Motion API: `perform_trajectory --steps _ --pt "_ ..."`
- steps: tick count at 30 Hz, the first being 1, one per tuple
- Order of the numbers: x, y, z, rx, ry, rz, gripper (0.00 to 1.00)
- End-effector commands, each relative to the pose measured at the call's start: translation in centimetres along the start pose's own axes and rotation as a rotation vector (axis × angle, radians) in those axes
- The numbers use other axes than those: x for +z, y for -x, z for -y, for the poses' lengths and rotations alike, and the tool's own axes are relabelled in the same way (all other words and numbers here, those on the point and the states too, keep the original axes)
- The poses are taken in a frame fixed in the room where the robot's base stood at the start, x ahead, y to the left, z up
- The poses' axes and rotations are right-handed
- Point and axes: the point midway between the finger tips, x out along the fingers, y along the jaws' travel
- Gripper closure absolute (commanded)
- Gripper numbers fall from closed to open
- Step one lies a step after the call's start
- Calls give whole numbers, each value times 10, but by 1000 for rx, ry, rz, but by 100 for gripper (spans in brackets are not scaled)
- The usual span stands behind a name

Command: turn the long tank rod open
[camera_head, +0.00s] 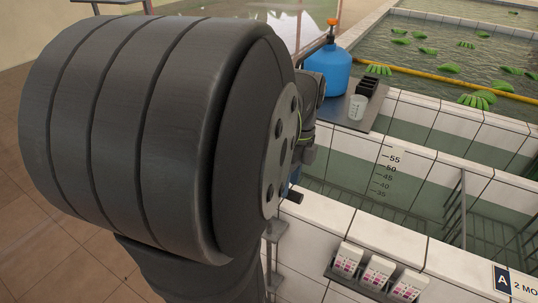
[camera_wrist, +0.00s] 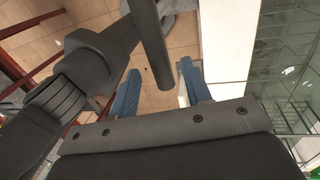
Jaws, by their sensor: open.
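In the wrist view my gripper (camera_wrist: 160,83) is open, with its two blue fingers apart. A dark grey bar (camera_wrist: 153,45), which looks like the long tank rod, comes down from the top edge and its end lies between the fingers in the picture. I cannot tell how near it is or whether a finger touches it. In the head view my large dark arm link covers the left and middle. It hides most of the gripper and any rod; only a small dark and blue part shows beside the link, close to the tiled wall.
The white-tiled tank wall (camera_head: 375,225) carries a rack of small boxes (camera_head: 376,270). A depth scale (camera_head: 389,176) marks the inner wall. A blue bottle (camera_head: 328,72) and a clear cup (camera_head: 357,107) stand on a shelf behind. A grey metal fitting (camera_head: 275,255) stands beside the wall.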

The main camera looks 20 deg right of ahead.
Motion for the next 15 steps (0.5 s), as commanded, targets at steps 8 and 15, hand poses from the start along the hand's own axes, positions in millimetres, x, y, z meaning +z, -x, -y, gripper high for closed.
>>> perform_trajectory --steps 8,15 --pt "0 -19 0 1 0 0 56" --pt "0 -20 0 0 0 0 56"
